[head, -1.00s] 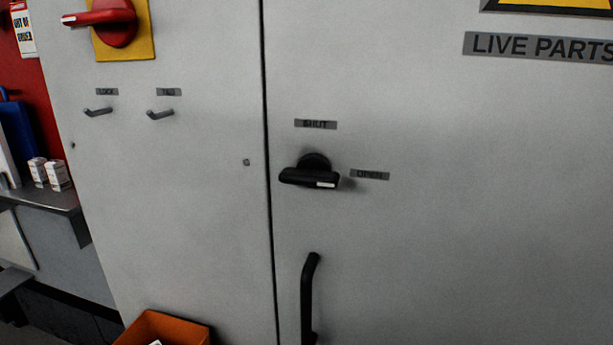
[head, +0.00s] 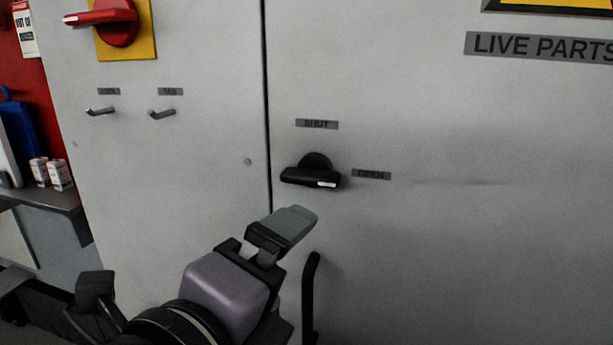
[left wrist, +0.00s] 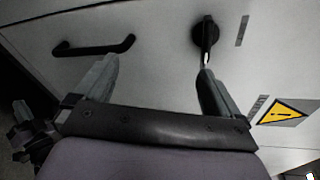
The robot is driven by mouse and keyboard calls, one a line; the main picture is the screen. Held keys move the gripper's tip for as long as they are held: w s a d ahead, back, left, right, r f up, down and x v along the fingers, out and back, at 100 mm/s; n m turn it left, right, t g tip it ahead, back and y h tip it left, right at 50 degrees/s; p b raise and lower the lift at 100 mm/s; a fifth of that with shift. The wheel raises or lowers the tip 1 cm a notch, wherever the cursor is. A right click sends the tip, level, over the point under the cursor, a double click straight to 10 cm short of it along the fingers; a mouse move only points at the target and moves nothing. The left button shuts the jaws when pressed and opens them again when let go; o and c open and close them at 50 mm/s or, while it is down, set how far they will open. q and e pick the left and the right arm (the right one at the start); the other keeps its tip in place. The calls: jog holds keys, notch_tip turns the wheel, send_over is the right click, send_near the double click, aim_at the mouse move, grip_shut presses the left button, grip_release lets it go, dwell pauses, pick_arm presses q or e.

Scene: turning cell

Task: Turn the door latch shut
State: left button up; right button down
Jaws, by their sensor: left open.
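The black door latch (head: 312,176) sits on the grey cabinet door. Its bar lies roughly level, with its white-marked end pointing right toward the OPEN label (head: 371,175). The SHUT label (head: 317,124) is above the latch. My left gripper (head: 290,222) is below the latch in the head view, open and apart from it. In the left wrist view the latch (left wrist: 205,36) appears just beyond the right finger of the open gripper (left wrist: 157,75), with nothing between the fingers.
A black door handle (head: 311,295) stands below the latch, close to my left gripper; it also shows in the left wrist view (left wrist: 95,48). A red rotary switch (head: 112,22) and two small hooks (head: 162,114) are at upper left.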

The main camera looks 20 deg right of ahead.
aim_at(307, 177)
pick_arm(q)
jog(key=w+d+r+m+t, duration=0.1)
jog(key=r+m, duration=0.1)
jog(key=m, duration=0.2)
jog(key=w+d+r+m+t+p, duration=0.1)
jog(key=w+d+r+m, duration=0.1)
jog(key=m, duration=0.2)
jog(key=w+d+r+m+t, duration=0.1)
jog(key=w+m, duration=0.1)
jog(key=m, duration=0.3)
jog(key=shift+w+d+r+p, duration=0.25)
jog(key=shift+d+r+p, duration=0.05)
jog(key=shift+r+p, duration=0.1)
jog(key=shift+w+d+f, duration=0.1)
jog(key=shift+w+d, duration=0.2)
jog(key=shift+w, duration=0.2)
jog(key=c, duration=1.1)
